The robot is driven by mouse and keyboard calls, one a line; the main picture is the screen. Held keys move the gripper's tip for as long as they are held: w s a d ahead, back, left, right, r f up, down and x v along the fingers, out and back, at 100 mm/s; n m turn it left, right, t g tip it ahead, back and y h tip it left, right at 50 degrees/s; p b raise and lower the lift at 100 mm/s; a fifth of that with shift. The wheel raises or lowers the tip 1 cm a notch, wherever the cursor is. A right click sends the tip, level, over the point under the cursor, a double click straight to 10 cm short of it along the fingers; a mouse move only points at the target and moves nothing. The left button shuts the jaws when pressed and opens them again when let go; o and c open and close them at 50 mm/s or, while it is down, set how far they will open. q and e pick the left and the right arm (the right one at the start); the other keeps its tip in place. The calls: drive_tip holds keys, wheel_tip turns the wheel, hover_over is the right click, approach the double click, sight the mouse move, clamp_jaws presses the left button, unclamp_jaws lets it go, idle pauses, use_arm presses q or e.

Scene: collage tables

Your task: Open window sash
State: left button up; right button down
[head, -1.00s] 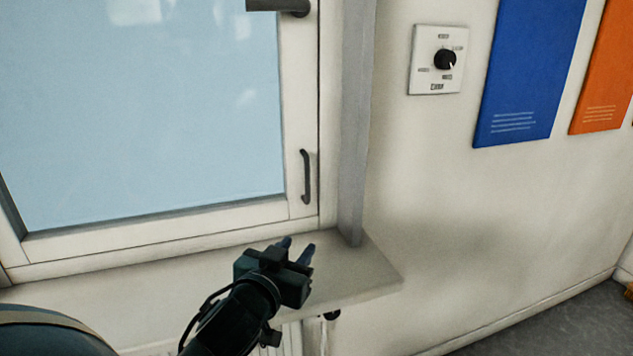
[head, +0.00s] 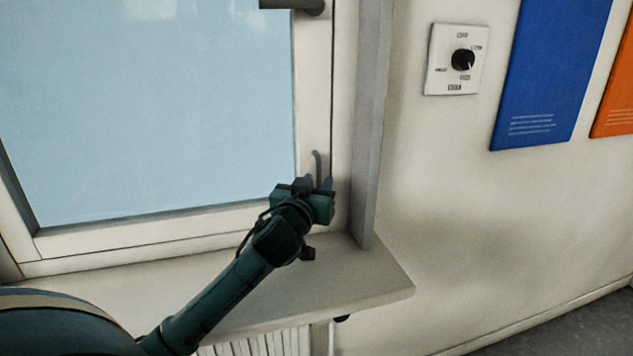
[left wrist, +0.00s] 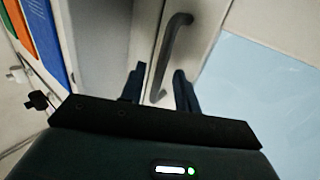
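The window sash (head: 316,90) has a pale frame around a blue pane and looks closed. A slim dark pull handle (head: 318,163) stands upright on its right stile. A second dark lever handle (head: 292,5) shows at the top edge of the head view. My left gripper (head: 319,184) is at the lower part of the pull handle and hides its lower end. In the left wrist view, its fingers (left wrist: 158,88) are apart, with the lower end of the pull handle (left wrist: 170,50) between them. I cannot tell whether they touch it. My right gripper is not in view.
A pale sill (head: 370,280) juts out below the window, with a radiator (head: 265,342) under it. A grey upright jamb (head: 370,120) stands right of the sash. A dial plate (head: 456,60) and a blue panel (head: 552,75) are on the wall.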

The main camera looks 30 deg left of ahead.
use_arm(q)
drive_tip(key=shift+w, duration=0.2)
clamp_jaws()
idle(0.6)
